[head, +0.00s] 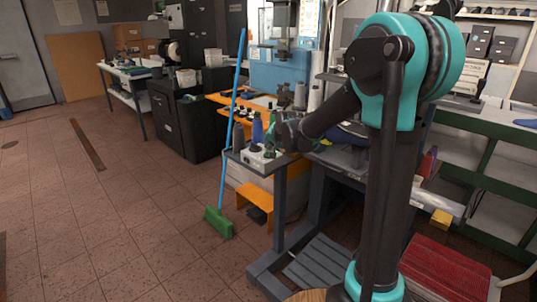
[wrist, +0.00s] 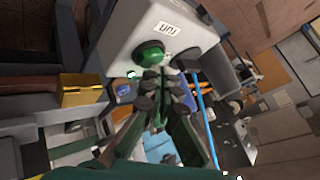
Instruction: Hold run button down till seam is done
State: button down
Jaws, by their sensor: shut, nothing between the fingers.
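A pale control box (wrist: 118,38) fills the upper middle of the wrist view and carries a round green button (wrist: 151,52) beside a small white label whose text I cannot read for sure. In the head view the box (head: 246,158) sits small on the corner of a grey bench. My gripper (wrist: 156,76) is shut and empty, its fingertips right at the lower edge of the green button. Whether they touch or press it I cannot tell. In the head view my gripper (head: 284,133) is just above the box, and the button is too small to make out for sure.
A blue bottle (head: 257,130) stands close behind the box. A broom with a blue handle (head: 234,113) and green head (head: 218,222) leans by the bench. A low orange stool (head: 253,205) stands below.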

jog(key=shift+r, duration=2.95)
dwell(0.5)
notch_tip(320, 180, up, 4)
jog(key=shift+f, duration=0.1)
dwell(0.3)
jog(key=shift+f, duration=0.1)
jog(key=shift+f, duration=4.3)
jog(key=shift+f, duration=0.15)
